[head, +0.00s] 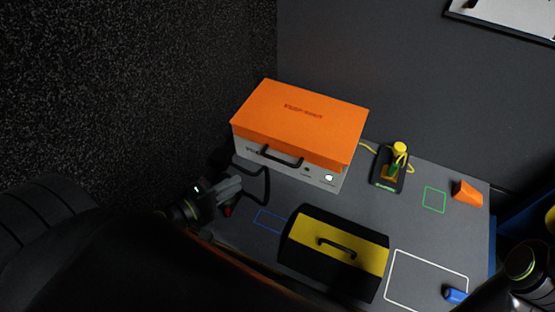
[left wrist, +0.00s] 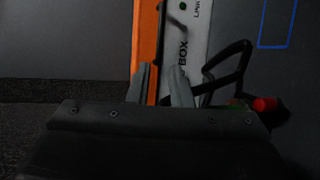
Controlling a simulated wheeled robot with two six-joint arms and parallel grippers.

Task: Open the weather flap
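The orange flap (head: 300,120) lies closed as a lid over a white box (head: 290,170) at the back of the table. Its orange edge (left wrist: 145,40) and the white front (left wrist: 195,40) also show in the left wrist view. A black handle (head: 281,157) is on the box front. My left gripper (head: 232,187) is near the box's front left corner. In the left wrist view its two fingers (left wrist: 163,85) are apart, with the orange edge and white front seen between them. Contact cannot be told. My right gripper's fingers are not seen.
A black loop (head: 262,185) stands beside the left gripper. A black and yellow toolbox (head: 335,242) is in front of the box. A black tray with a yellow-capped item (head: 400,150), an orange wedge (head: 467,193) and a blue item (head: 455,296) lie to the right.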

